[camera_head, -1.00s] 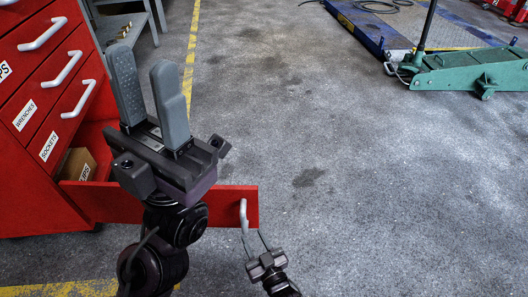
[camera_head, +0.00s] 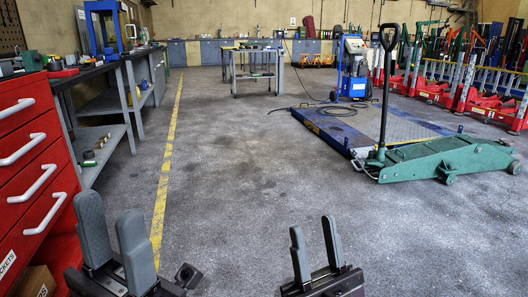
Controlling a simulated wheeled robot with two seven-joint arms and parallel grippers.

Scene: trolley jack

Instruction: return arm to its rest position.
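My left gripper (camera_head: 110,207) is at the bottom left, beside the red tool cabinet (camera_head: 62,184). Its two grey fingers point up and stand apart, with nothing between them. My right gripper (camera_head: 314,236) is at the bottom, right of centre, over the grey floor. Its fingers also point up, apart and empty. Neither gripper appears to touch anything. Most of both arms is below the picture edge.
A cardboard box (camera_head: 36,282) shows low by the cabinet. A grey shelf bench (camera_head: 103,135) stands behind the cabinet. A green trolley jack (camera_head: 440,160) is at right beside a blue lift platform (camera_head: 375,125). The central floor is clear.

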